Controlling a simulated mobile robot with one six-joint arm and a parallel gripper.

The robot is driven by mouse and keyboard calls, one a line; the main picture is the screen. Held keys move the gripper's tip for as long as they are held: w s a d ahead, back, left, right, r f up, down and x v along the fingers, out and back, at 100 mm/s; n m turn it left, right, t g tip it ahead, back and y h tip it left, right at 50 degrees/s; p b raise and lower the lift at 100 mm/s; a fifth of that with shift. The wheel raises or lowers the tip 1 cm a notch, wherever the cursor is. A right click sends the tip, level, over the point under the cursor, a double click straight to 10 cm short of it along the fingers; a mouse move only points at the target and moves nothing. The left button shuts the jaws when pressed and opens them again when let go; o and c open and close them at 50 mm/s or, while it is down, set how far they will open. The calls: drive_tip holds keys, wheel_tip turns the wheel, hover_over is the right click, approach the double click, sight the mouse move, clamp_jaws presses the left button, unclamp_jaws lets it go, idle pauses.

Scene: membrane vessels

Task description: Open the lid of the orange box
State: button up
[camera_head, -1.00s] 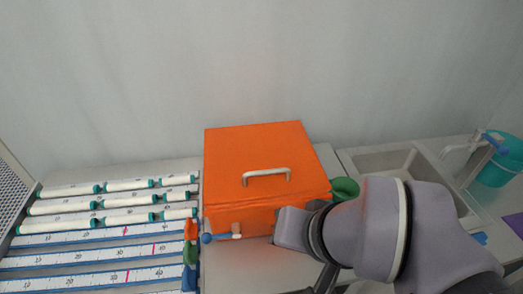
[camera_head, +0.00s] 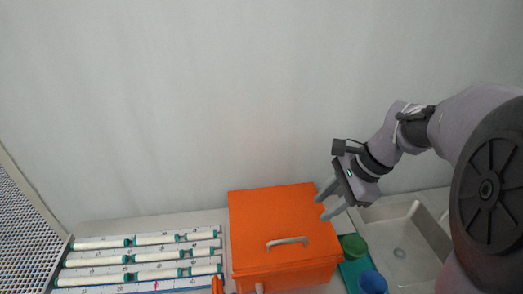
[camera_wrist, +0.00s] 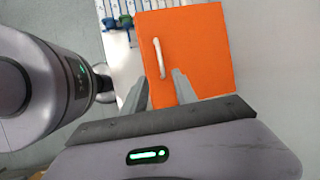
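The orange box (camera_head: 285,262) stands on the counter with its lid (camera_head: 275,212) shut. A pale handle (camera_head: 287,242) is fixed on the lid's top, toward the front edge. In the wrist view the lid (camera_wrist: 205,50) and handle (camera_wrist: 159,58) show beyond the fingers. My gripper (camera_head: 323,207) is above the right side of the box, fingers apart and pointing down-left. In the wrist view my gripper (camera_wrist: 160,85) is open with nothing between its fingers. It appears apart from the handle.
White tubes with green ends (camera_head: 140,256) lie in rows on the counter left of the box. A sink (camera_head: 402,240) is farther right. The wall is behind.

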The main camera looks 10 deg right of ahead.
sight(286, 241)
drive_tip(key=b+x, duration=0.5)
drive_tip(key=x, duration=1.2)
drive_tip(key=shift+s+f, duration=0.15)
drive_tip(key=shift+f, duration=0.25)
drive_tip(key=shift+c, duration=0.2)
clamp_jaws()
drive_tip(key=shift+r, duration=0.1)
